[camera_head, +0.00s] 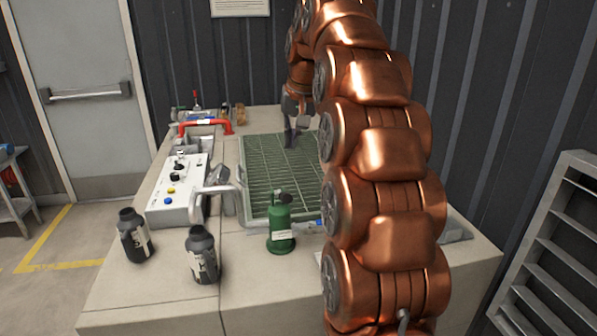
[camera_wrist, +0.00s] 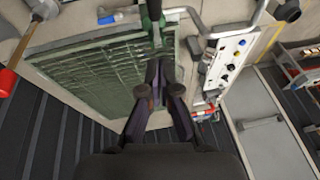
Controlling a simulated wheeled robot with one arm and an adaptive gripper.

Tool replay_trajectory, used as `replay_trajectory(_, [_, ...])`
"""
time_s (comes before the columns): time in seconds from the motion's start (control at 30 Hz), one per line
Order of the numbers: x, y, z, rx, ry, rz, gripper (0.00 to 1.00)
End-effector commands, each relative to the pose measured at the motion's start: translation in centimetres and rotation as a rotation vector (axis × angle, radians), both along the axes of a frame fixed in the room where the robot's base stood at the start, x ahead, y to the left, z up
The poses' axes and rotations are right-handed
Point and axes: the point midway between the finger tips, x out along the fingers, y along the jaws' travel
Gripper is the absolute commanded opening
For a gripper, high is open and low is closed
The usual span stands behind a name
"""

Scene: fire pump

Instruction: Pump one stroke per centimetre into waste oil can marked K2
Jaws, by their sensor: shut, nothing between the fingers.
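Two dark cans with pale labels stand on the bench at front left, a left one (camera_head: 135,236) and a right one (camera_head: 202,256). Their markings are too small to read, so I cannot tell which is K2. A green can (camera_head: 281,225) with a dark top stands in front of the grate; it also shows at the top of the wrist view (camera_wrist: 153,22). My gripper (camera_head: 290,140) is above the far part of the green grate (camera_head: 262,170), shut and empty, apart from the cans. In the wrist view its fingers (camera_wrist: 160,66) point toward the green can.
A white control panel (camera_head: 170,205) with knobs and buttons lies left of the grate. A grey bent pipe or lever (camera_head: 212,190) and a red handle (camera_head: 205,126) rise beside it. My arm hides the bench's right part. The front of the bench (camera_head: 250,292) has bare room.

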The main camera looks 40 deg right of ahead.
Motion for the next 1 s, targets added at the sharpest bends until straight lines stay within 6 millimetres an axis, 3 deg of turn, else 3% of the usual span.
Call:
replay_trajectory(0.2, [-0.6,-1.5,0.8,0.025,0.011,-0.02,0.0])
replay_trajectory(0.67, [-0.7,-1.5,0.7,0.028,0.012,-0.021,0.0])
replay_trajectory(1.0, [-0.1,-1.5,-1.2,0.03,0.017,-0.02,0.0])
